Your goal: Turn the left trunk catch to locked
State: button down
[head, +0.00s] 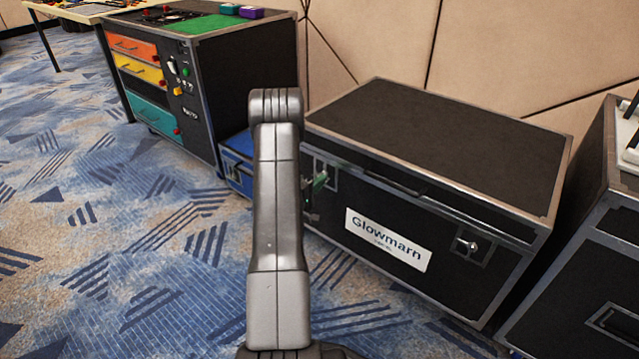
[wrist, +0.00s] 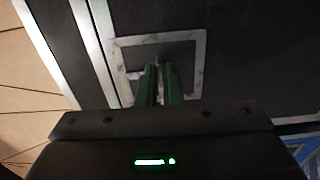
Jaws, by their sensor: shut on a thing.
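The black trunk (head: 440,150) with metal edges and a "Glowmarn" label (head: 388,240) stands against the wall. Its left catch (head: 327,172) is on the front face at the left, partly hidden by my gripper and arm. My gripper (head: 318,182), with green fingers, is at this catch. In the wrist view my gripper (wrist: 161,72) is shut on the small catch knob inside a square metal plate (wrist: 195,50); the fingers hide most of the knob, so its turn cannot be read. The right catch (head: 470,246) shows on the same face.
A black cabinet (head: 207,100) with orange, yellow and teal drawers stands to the left. A blue box (head: 236,160) sits between it and the trunk. Another black case (head: 580,290) stands close at the right. The patterned carpet (head: 130,270) in front is clear.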

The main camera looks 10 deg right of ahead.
dwell(0.3)
jog(key=c, duration=1.6)
grip_release()
jog(key=p+v, duration=0.3)
jog(key=v, duration=1)
jog(key=shift+s+a, duration=0.25)
jog(key=shift+a, duration=0.05)
jog(key=shift+d, duration=0.1)
jog(key=b+x, duration=0.3)
jog(key=x, duration=1)
jog(key=shift+w+d, duration=0.2)
jog(key=shift+w, duration=0.05)
